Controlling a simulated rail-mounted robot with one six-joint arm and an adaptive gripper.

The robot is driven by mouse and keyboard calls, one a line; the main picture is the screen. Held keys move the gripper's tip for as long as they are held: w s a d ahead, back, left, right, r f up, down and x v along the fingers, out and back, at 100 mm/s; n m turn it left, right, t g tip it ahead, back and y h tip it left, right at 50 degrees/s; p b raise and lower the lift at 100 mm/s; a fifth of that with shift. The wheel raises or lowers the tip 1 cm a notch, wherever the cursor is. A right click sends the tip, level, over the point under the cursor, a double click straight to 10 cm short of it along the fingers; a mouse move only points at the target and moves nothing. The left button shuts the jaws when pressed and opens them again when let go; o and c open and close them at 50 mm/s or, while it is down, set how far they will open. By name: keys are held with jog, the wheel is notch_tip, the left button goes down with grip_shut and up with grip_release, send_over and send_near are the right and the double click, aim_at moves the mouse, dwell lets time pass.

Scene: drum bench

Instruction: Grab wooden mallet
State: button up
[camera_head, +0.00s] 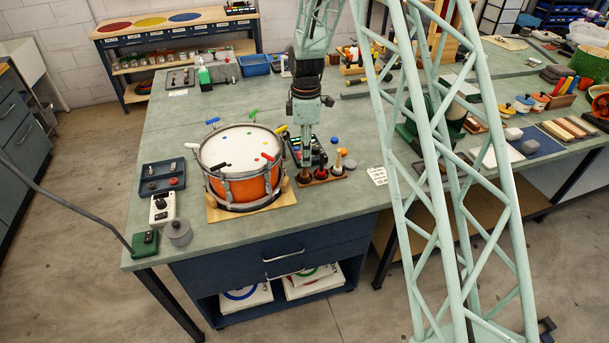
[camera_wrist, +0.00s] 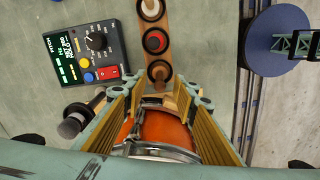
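I cannot single out the wooden mallet for certain. A small wooden stand (camera_head: 323,180) on the bench, right of the drum, bears upright pieces, one with an orange-tan top (camera_head: 343,152). My gripper (camera_head: 308,172) points down by the stand's left end. In the wrist view my gripper (camera_wrist: 160,103) has its fingers wide apart, with no object clearly held. Small wooden parts show between the fingertips; what they belong to is unclear.
The orange drum (camera_head: 240,183) stands close left of my gripper, its orange shell (camera_wrist: 160,128) showing between the fingers. A black pitch device (camera_wrist: 78,48) and a grey-headed piece (camera_wrist: 70,124) lie beside.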

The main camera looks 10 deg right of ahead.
aim_at(305, 174)
jog(key=shift+f, duration=0.4)
jog(key=shift+a+f, duration=0.2)
jog(key=shift+f, duration=2.4)
grip_shut()
